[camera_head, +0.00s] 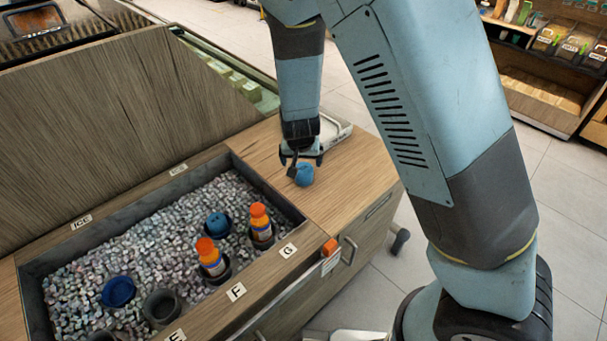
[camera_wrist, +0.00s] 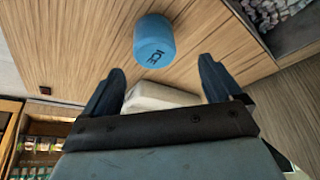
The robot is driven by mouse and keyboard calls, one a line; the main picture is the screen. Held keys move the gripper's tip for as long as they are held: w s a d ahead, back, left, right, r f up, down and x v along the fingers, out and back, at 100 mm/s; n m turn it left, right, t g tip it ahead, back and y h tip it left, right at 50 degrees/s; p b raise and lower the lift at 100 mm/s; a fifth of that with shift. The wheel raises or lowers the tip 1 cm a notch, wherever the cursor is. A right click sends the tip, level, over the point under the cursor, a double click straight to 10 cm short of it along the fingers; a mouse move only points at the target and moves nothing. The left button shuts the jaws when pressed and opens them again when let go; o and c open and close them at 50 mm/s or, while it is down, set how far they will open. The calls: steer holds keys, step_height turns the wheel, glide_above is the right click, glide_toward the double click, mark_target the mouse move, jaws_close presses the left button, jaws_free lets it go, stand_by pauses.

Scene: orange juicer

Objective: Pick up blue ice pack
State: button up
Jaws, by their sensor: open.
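The blue ice pack (camera_head: 304,175) is a small blue cylinder on the wooden counter, right of the ice bin. In the wrist view the blue ice pack (camera_wrist: 154,40) shows the letters ICE and lies beyond my fingertips, roughly in line with the gap between them. My gripper (camera_head: 300,160) is just above and beside it in the head view, with a finger partly in front of it. In the wrist view my gripper (camera_wrist: 160,75) has its two dark fingers spread apart with nothing held between them.
The ice bin (camera_head: 290,207) holds pale ice, orange-capped bottles (camera_head: 261,222), a blue item in a dark cup (camera_head: 217,224) and another dark cup (camera_head: 162,306). A pale tray-like object (camera_head: 338,130) lies behind my gripper. The counter's right edge is close to the ice pack.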

mark_target(304, 168)
steer(key=shift+w+d+f, duration=0.2)
steer(key=shift+f, duration=0.55)
steer(key=shift+w+d+f, duration=0.15)
steer(key=shift+w+f, duration=0.05)
steer(key=shift+f, duration=0.55)
steer(key=shift+x, duration=1)
steer(key=shift+c, duration=0.4)
steer(key=c, duration=1.1)
steer(key=shift+r, duration=0.1)
steer(key=shift+c, duration=0.2)
